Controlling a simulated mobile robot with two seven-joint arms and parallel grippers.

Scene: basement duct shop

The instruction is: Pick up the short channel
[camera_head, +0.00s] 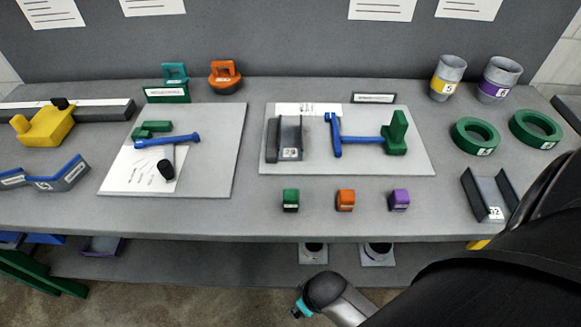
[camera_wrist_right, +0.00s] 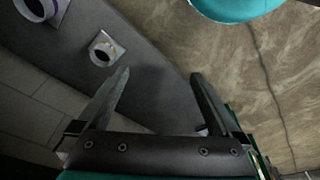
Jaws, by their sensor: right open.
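Two grey U-shaped channels show in the head view. One channel (camera_head: 285,138) lies on the middle light board, with a small label at its front end. The other channel (camera_head: 489,195) lies at the table's right front, with a numbered label, close to my dark right arm. I cannot tell for sure which is the short one. In the right wrist view my right gripper (camera_wrist_right: 158,74) is open with nothing between its fingers. It is away from both channels, and neither shows in that view. My left gripper is in no view.
Blue and green tools lie on two light boards (camera_head: 222,165). Small green, orange and purple blocks (camera_head: 345,200) line the front. Two green rings (camera_head: 475,136) and two grey cylinders (camera_head: 447,78) stand right. A lower shelf (camera_head: 200,268) holds square plates with round collars (camera_wrist_right: 106,48).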

